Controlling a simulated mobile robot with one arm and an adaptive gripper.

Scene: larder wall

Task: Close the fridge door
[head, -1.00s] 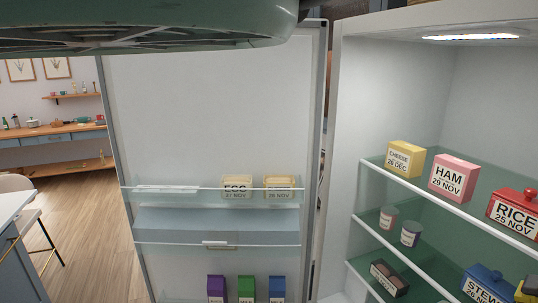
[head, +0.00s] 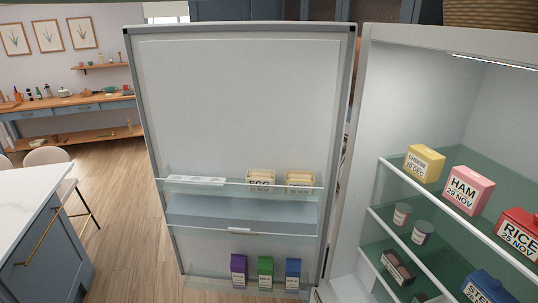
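The fridge door (head: 240,110) stands wide open, its inner side facing me, left of the fridge body (head: 350,200). Its hinge side is at the right, next to the fridge body. The door's bins hold an egg box (head: 261,178), another labelled box (head: 300,180), a white tray (head: 196,180) and purple (head: 238,269), green (head: 265,270) and blue (head: 293,271) cartons. Inside the fridge are cheese (head: 424,163), ham (head: 468,188) and rice (head: 519,228) packs on green glass shelves. My gripper is not in this view.
A white-topped island (head: 25,203) with a blue side stands at the left, with chairs (head: 48,156) behind it. Wooden floor (head: 125,205) lies open between the island and the door. A wooden counter (head: 70,102) runs along the far wall.

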